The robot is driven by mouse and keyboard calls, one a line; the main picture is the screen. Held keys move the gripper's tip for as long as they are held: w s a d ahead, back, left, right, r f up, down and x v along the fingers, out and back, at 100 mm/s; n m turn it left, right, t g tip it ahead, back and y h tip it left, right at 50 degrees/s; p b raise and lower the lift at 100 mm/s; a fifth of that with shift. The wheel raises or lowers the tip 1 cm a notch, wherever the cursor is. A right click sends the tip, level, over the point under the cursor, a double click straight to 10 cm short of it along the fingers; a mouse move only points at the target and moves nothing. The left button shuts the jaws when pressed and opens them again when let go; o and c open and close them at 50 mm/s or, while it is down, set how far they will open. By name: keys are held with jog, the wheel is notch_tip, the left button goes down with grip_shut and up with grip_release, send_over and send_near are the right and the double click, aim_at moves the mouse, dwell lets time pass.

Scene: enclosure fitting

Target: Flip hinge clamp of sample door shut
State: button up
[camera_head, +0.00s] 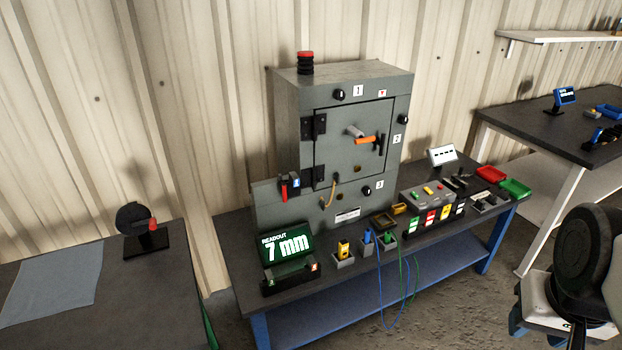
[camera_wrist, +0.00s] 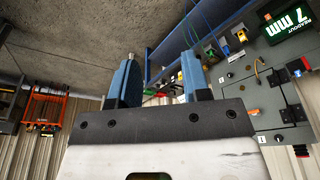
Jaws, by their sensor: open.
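The sample door (camera_head: 338,150) is a grey panel on the front of a grey enclosure (camera_head: 290,110) and looks closed. Black hinge blocks (camera_head: 319,125) sit on its left edge. A grey knob with an orange-handled lever (camera_head: 366,140) is on the door; a dark latch piece is at its right. A red-handled lever (camera_head: 284,190) is on the lower left panel. I cannot tell which part is the hinge clamp or its position. In the wrist view my gripper (camera_wrist: 160,82) is open and empty, well away from the enclosure (camera_wrist: 255,95), which appears turned at the right.
The bench (camera_head: 235,270) holds a readout (camera_head: 287,246) showing 7 mm, small holders, blue and green cables (camera_head: 380,290), and red and green trays (camera_head: 515,187). A side table (camera_head: 160,285) is at left, another (camera_head: 500,120) at right. Open floor lies in front.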

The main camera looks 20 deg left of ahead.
jog(key=shift+w+a+r, duration=0.1)
jog(key=shift+w+a, duration=0.05)
jog(key=shift+w, duration=0.2)
jog(key=c, duration=0.7)
jog(key=shift+w+a+r, duration=0.1)
jog(key=shift+w+a, duration=0.05)
jog(key=shift+w, duration=0.1)
grip_shut()
jog(key=w+a+n+g+y, duration=0.1)
jog(key=w+a+g+y, duration=0.1)
jog(key=w+a, duration=0.6)
jog(key=w+a+f+n+g+y, duration=0.15)
jog(key=w+a, duration=0.25)
jog(key=w, duration=0.8)
jog(key=w+a+n+g+y, duration=0.1)
jog(key=w+a+g+y, duration=0.15)
jog(key=w+a, duration=0.55)
jog(key=w+a+f+n+g+y, duration=0.3)
jog(key=w+a+f+y, duration=0.3)
jog(key=w+a+f, duration=1.4)
jog(key=w+a+g, duration=0.1)
jog(key=w+a, duration=0.2)
jog(key=w, duration=0.1)
jog(key=shift+w+f+g, duration=0.3)
jog(key=shift+w+g, duration=0.05)
jog(key=shift+g, duration=0.05)
jog(key=shift+n, duration=0.25)
